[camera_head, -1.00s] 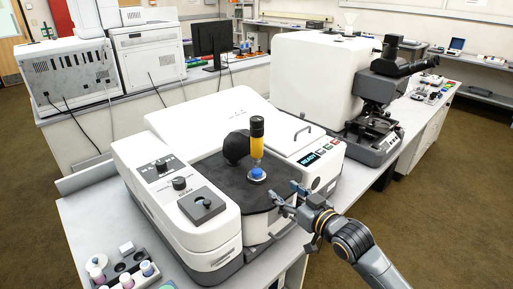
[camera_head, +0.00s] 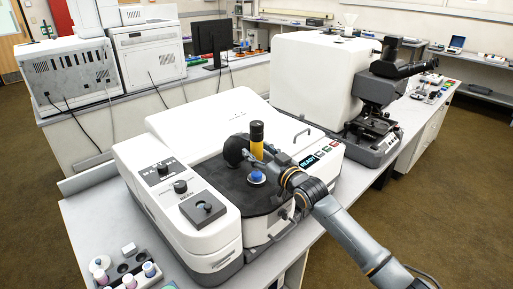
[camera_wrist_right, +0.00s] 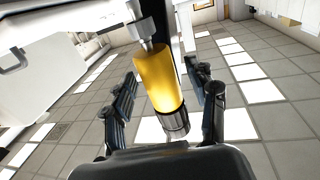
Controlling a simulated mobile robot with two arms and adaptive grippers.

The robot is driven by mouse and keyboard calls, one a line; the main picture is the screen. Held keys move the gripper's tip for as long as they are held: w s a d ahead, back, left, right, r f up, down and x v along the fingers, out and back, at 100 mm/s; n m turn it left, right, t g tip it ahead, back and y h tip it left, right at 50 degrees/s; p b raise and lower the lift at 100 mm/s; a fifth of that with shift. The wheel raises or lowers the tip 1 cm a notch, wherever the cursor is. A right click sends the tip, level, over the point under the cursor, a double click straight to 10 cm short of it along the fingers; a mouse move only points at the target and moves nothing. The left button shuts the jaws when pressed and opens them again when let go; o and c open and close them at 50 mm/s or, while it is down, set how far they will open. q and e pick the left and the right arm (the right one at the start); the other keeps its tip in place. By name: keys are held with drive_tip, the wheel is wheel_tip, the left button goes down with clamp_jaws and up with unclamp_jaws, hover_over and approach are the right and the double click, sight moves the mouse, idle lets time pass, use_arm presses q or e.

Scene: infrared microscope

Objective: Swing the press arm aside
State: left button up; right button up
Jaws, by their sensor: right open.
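The press arm shows as a yellow column with a black top (camera_head: 257,140), upright beside a round black knob on the instrument's dark round deck (camera_head: 228,182). A blue-topped sample stage (camera_head: 257,177) sits below it on the deck. My right gripper (camera_head: 258,157) is at the yellow column, coming in from the right. In the right wrist view the yellow column (camera_wrist_right: 158,78) lies between the two open fingers, apart from both. Its dark clear-banded end points towards the palm. My left gripper is not in view.
The white instrument housing (camera_head: 190,225) stands left of the deck, and a lit READY display (camera_head: 308,161) stands at its right. A rack of vials (camera_head: 125,270) is at the front left. A microscope (camera_head: 378,100) stands at the back right.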

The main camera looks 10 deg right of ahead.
drive_tip(key=shift+w+a, duration=0.25)
drive_tip(key=shift+w, duration=0.35)
